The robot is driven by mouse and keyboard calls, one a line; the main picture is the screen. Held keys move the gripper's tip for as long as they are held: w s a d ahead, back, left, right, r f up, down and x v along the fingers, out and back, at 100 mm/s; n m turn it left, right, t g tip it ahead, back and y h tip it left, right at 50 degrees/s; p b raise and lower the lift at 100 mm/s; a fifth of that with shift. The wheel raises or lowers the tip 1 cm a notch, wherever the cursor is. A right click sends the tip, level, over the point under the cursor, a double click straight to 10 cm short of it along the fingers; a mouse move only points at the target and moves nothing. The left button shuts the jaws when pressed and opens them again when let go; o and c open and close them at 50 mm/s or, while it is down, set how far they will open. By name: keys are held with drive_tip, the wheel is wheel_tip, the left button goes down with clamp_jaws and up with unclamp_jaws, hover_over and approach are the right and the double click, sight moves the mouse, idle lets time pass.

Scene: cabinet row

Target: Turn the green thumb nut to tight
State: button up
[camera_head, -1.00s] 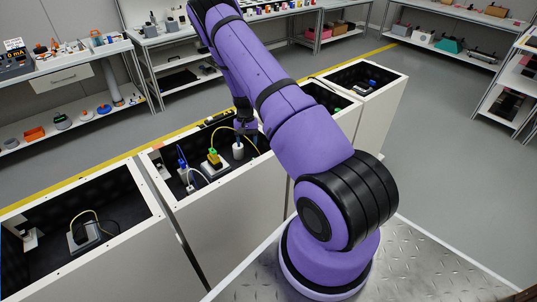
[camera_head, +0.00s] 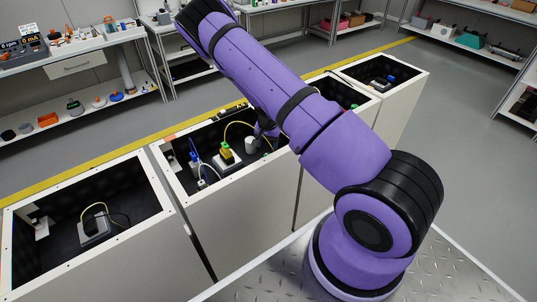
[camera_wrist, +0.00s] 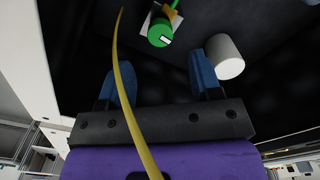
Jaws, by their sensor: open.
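The green thumb nut (camera_wrist: 160,33) shows near the top of the wrist view, with a white mark on its face and a yellow-orange part behind it. In the head view the green and yellow fitting (camera_head: 226,153) stands in the middle open cabinet (camera_head: 240,180). My gripper (camera_wrist: 162,62) is open and empty, its two blue fingers apart. The nut appears beyond the fingertips, between their lines, and apart from them. In the head view my gripper (camera_head: 266,132) is partly hidden by my arm, right of the fitting.
A white cylinder (camera_wrist: 224,57) stands close beyond the right finger; it also shows in the head view (camera_head: 251,144). A yellow cable (camera_wrist: 127,90) crosses the wrist view in front of the left finger. Blue and white plugs (camera_head: 194,160) stand left of the fitting.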

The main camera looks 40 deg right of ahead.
sight(267, 154)
drive_tip(key=shift+f, duration=3.15)
